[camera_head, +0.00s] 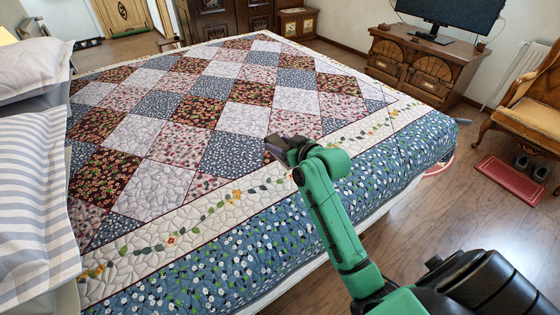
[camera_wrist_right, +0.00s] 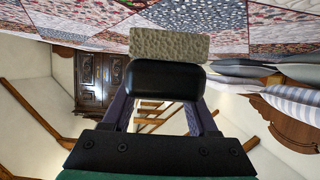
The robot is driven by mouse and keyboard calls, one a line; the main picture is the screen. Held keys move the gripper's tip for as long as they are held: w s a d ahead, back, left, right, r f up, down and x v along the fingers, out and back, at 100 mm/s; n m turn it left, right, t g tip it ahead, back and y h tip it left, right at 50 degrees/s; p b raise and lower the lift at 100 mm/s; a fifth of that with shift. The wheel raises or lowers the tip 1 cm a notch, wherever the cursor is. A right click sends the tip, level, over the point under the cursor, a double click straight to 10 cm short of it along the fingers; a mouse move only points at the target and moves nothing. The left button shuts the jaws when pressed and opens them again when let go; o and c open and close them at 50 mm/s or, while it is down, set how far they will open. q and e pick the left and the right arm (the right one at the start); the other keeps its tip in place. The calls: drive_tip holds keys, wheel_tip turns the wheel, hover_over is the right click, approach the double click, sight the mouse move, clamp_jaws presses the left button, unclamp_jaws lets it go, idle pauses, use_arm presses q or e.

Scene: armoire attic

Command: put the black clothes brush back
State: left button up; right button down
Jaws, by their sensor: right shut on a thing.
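My right gripper (camera_head: 284,147) is over the quilted bed in the head view, its green arm reaching in from the lower right. In the right wrist view the right gripper (camera_wrist_right: 163,98) is shut on the black clothes brush (camera_wrist_right: 164,80), one finger on each side of its black body. The brush's beige bristles (camera_wrist_right: 168,45) face away from the wrist, toward the quilt. In the head view the brush is mostly hidden by the gripper and hard to make out. My left gripper is in neither view.
The bed's patchwork quilt (camera_head: 205,105) fills the middle. Striped pillows (camera_head: 35,190) lie at left. A dark carved armoire (camera_head: 215,20) stands at the back. A wooden cabinet (camera_head: 425,70) with a monitor is at right, near an armchair (camera_head: 535,110). Wood floor (camera_head: 440,215) is open at lower right.

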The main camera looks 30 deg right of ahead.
wheel_tip(320, 180, up, 10)
drive_tip(key=shift+f+p, duration=0.2)
drive_tip(key=shift+p, duration=0.1)
drive_tip(key=m+h+p, duration=0.2)
drive_tip(key=p, duration=0.1)
approach(280, 144)
drive_tip(key=w+a+f, duration=0.2)
drive_tip(key=w+f, duration=0.1)
drive_tip(key=s+a+f+p, duration=0.2)
drive_tip(key=s+a, duration=0.5)
drive_tip(key=s, duration=0.6)
drive_tip(key=shift+s+f, duration=0.25)
drive_tip(key=shift+f, duration=0.3)
drive_tip(key=shift+a, duration=0.15)
